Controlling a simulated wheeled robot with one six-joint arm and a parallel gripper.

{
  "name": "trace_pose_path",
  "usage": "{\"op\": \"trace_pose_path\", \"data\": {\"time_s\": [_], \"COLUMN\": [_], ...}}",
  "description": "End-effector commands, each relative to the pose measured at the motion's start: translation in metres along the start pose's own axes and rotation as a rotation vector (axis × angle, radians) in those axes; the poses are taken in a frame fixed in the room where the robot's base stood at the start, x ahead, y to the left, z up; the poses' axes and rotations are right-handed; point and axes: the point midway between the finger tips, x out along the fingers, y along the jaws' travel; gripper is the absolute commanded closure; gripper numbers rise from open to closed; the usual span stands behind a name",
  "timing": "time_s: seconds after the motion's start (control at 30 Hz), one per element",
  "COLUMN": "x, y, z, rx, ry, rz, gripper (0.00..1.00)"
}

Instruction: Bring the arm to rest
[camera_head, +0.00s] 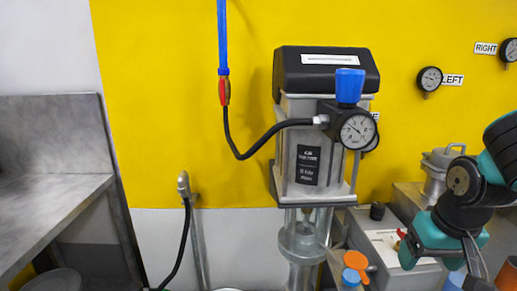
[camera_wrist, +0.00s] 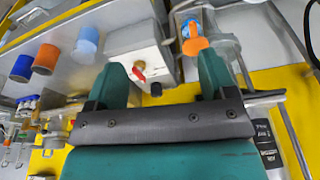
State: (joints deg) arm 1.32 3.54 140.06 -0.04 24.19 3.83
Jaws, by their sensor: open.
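My gripper (camera_wrist: 160,78) has two teal fingers spread wide apart in the wrist view, with nothing between them. In the head view my arm, with dark joints and teal parts, is bent at the right edge; the fingertips cannot be made out there. Ahead of the fingers in the wrist view are a white box (camera_wrist: 128,40) with a red knob (camera_wrist: 138,72) and an orange part (camera_wrist: 195,45) by the right fingertip. I cannot tell whether that fingertip touches the orange part.
The drum agitator (camera_head: 318,140) with a blue-knobbed gauge (camera_head: 357,130) stands centre. A black hose runs from its gauge to a blue line. The white box (camera_head: 385,240) and orange part (camera_head: 356,260) lie between agitator and arm. A metal pot (camera_head: 438,170) stands behind my arm. A grey bench (camera_head: 50,210) is left.

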Motion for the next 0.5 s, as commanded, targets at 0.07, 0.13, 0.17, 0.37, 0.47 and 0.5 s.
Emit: {"op": "trace_pose_path", "data": {"time_s": [0.07,0.13,0.17,0.37,0.47,0.5], "x": [0.0,-0.008,-0.014,-0.057,-0.077,-0.084], "y": [-0.003,-0.02,-0.032,-0.099,-0.121,-0.128], "z": [0.027,0.037,0.041,0.08,0.103,0.112], "rx": [-0.071,-0.138,-0.168,-0.397,-0.516,-0.558], "ry": [0.015,0.023,0.015,-0.041,-0.071,-0.081], "rz": [-0.005,-0.047,-0.08,-0.272,-0.345,-0.368], "gripper": [0.23,0.23,0.23,0.23,0.23,0.23]}}
